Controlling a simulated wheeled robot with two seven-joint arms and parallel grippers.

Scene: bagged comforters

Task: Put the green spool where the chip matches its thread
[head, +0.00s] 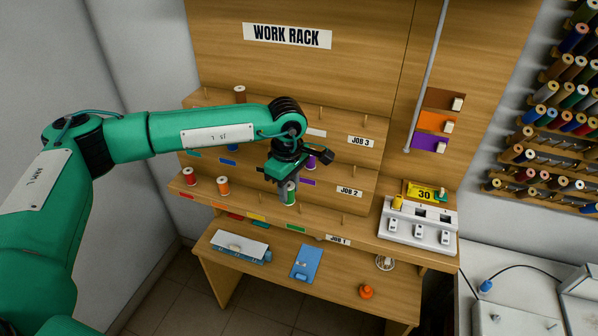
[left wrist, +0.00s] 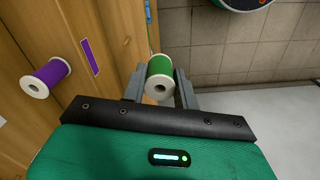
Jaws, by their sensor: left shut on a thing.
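The green spool (head: 290,194) is between the fingers of my left gripper (head: 288,182), in front of the middle of the rack. In the left wrist view the green spool (left wrist: 160,72) sits between the two grey fingers, its white end facing the camera. A green chip (head: 298,247) is on the front edge of the lowest, JOB 1 shelf, below the spool. A purple chip (head: 307,182) is on the JOB 2 edge. My right gripper is not in view.
A red spool (head: 193,177) and an orange spool (head: 222,186) stand at left. A purple spool (left wrist: 45,77) is close left of my left gripper. A white switch box (head: 417,225) is at right. Bare pegs stand along the shelves.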

